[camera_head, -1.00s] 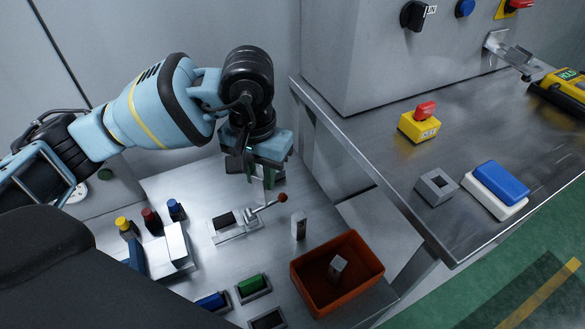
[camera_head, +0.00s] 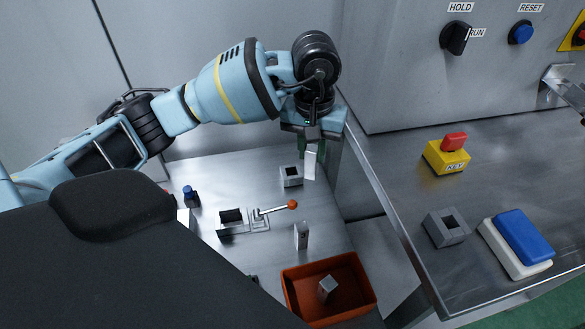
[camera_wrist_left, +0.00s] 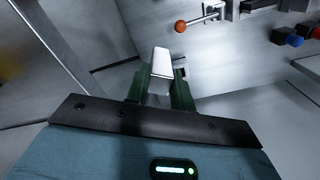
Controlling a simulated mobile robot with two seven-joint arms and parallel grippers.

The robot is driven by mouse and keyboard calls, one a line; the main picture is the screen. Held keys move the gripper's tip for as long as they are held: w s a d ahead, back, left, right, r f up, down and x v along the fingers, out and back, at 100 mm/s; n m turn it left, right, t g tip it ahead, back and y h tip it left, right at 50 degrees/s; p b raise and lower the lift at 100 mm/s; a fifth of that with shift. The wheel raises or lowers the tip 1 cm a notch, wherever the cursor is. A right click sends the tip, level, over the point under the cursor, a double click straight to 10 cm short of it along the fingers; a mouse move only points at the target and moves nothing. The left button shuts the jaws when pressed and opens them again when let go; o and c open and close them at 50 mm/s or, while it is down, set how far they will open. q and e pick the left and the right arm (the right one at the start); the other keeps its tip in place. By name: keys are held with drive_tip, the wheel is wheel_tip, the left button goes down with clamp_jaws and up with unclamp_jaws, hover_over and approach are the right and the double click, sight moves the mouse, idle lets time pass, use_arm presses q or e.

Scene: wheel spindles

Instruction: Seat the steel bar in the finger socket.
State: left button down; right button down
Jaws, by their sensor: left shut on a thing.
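My left gripper (camera_head: 314,150) points down and is shut on a pale steel bar (camera_head: 310,166), which hangs between its green fingers. The bar (camera_wrist_left: 161,62) also shows in the left wrist view, sticking out beyond the fingers. A grey block with a square hole (camera_head: 291,178) sits on the lower table, just left of and below the bar in the picture. A similar grey square socket (camera_head: 447,229) is on the right-hand bench. I cannot tell which is the finger socket. The bar appears apart from both. My right gripper is not in view.
The lower table holds a lever with an orange knob (camera_head: 292,205), an upright metal block (camera_head: 302,236) and an orange bin (camera_head: 330,292) with a metal piece inside. The bench (camera_head: 400,170) carries a yellow key box (camera_head: 446,156) and a blue-and-white block (camera_head: 518,243).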

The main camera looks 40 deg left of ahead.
use_arm(q)
drive_tip(key=w+a+f+n, duration=0.2)
drive_tip(key=w+a+n, duration=0.4)
drive_tip(key=a, duration=0.3)
drive_tip(key=shift+s+a+f, duration=0.1)
drive_tip(key=shift+s+f, duration=0.05)
drive_tip(key=shift+f, duration=2.4)
drive_tip(key=shift+s+a+f, duration=0.1)
drive_tip(key=shift+f, duration=2.45)
drive_tip(key=shift+f, duration=0.1)
drive_tip(key=shift+f, duration=0.15)
drive_tip(key=c, duration=1.2)
unclamp_jaws()
